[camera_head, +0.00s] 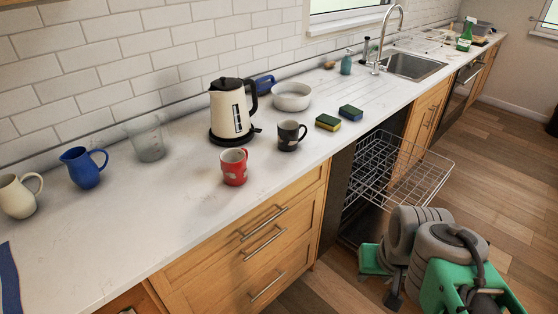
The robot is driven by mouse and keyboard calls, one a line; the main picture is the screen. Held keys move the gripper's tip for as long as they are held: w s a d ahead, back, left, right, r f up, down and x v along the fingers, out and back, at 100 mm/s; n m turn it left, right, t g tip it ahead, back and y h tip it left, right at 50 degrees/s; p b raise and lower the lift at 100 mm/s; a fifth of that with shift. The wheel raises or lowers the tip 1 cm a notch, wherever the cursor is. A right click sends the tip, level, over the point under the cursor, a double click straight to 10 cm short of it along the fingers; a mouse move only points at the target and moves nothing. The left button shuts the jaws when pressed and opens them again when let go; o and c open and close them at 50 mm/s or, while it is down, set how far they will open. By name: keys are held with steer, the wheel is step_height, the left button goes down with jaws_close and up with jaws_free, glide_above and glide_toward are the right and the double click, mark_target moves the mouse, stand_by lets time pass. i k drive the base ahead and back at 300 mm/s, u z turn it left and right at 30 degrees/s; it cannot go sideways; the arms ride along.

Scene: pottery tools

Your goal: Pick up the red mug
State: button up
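The red mug (234,167) stands upright on the white counter, near its front edge. It has a pale pattern on its side, and its handle points to the upper right. It is in front of the cream kettle and to the left of the black mug. Nothing covers it. My arm, grey and green, is folded low at the bottom right, below counter level and well away from the mug. I cannot make out gripper fingers on it.
The cream kettle (231,111), black mug (288,137), white bowl (291,97) and two sponges (328,122) are nearby. A clear jug (150,141), blue jug (83,168) and cream jug (17,197) stand left. An open dishwasher rack (411,172) juts out beside my arm.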

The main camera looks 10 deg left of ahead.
mark_target(237, 164)
steer(key=z, duration=0.05)
steer(key=i, duration=1.4)
steer(key=u, duration=2.9)
